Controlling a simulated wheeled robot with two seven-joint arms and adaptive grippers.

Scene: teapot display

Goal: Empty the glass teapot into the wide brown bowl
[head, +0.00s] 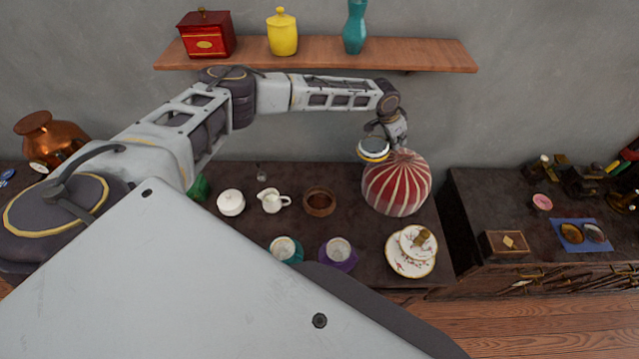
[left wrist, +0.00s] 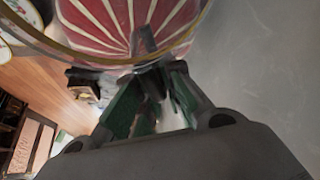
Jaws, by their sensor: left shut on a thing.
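The glass teapot (head: 373,149), with a pale top and a gold rim, is held in the air at the upper right of the table. My left gripper (head: 390,133) is just right of it and shut on it, apparently by the handle. In the left wrist view, the teapot's gold rim (left wrist: 75,51) curves across the top, and the green-padded fingers (left wrist: 153,95) close on a dark part. The brown bowl (head: 319,203) stands on the table, left of and below the teapot. The teapot's contents cannot be made out. My right gripper is not in view.
A red-and-white striped dome (head: 397,188) stands close beside and below the teapot. A white creamer (head: 271,200), a lidded white pot (head: 231,202), teal (head: 285,250) and purple (head: 338,254) vessels and stacked plates (head: 410,263) surround the bowl. A shelf (head: 315,55) hangs behind.

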